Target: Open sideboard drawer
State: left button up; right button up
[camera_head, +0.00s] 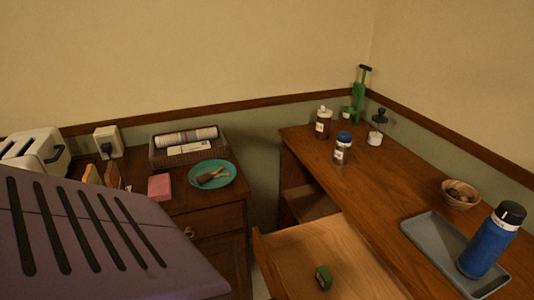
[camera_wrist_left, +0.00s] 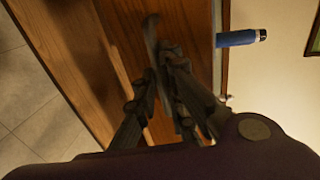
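A dark wooden cabinet (camera_head: 230,205) stands at the left in the head view. Its drawer front (camera_head: 205,225) carries a brass handle (camera_head: 188,232) and looks shut. A wooden table or sideboard (camera_head: 375,190) runs along the right wall. A lighter wooden surface (camera_head: 300,255) projects before it; I cannot tell whether it is a drawer or a seat. In the left wrist view my left gripper (camera_wrist_left: 158,72) is before a wooden front (camera_wrist_left: 90,60). A grey curved piece (camera_wrist_left: 151,30), possibly a handle, lies just beyond its fingertips; contact is unclear. My right gripper is out of view.
A blue bottle (camera_head: 489,242) stands on a grey tray (camera_head: 430,232), near a bowl (camera_head: 461,195). Jars (camera_head: 342,150) stand farther back. A green object (camera_head: 323,278) lies on the lighter wood. The cabinet holds a teal plate (camera_head: 226,183), a basket (camera_head: 160,155) and a toaster (camera_head: 38,150).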

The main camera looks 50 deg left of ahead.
pick_arm(q)
jog(key=shift+o, duration=1.2)
jog(key=shift+s+f, duration=0.1)
jog(key=shift+f, duration=0.1)
jog(key=shift+o, duration=0.4)
jog(key=shift+r, duration=0.1)
jog(key=v, duration=1.2)
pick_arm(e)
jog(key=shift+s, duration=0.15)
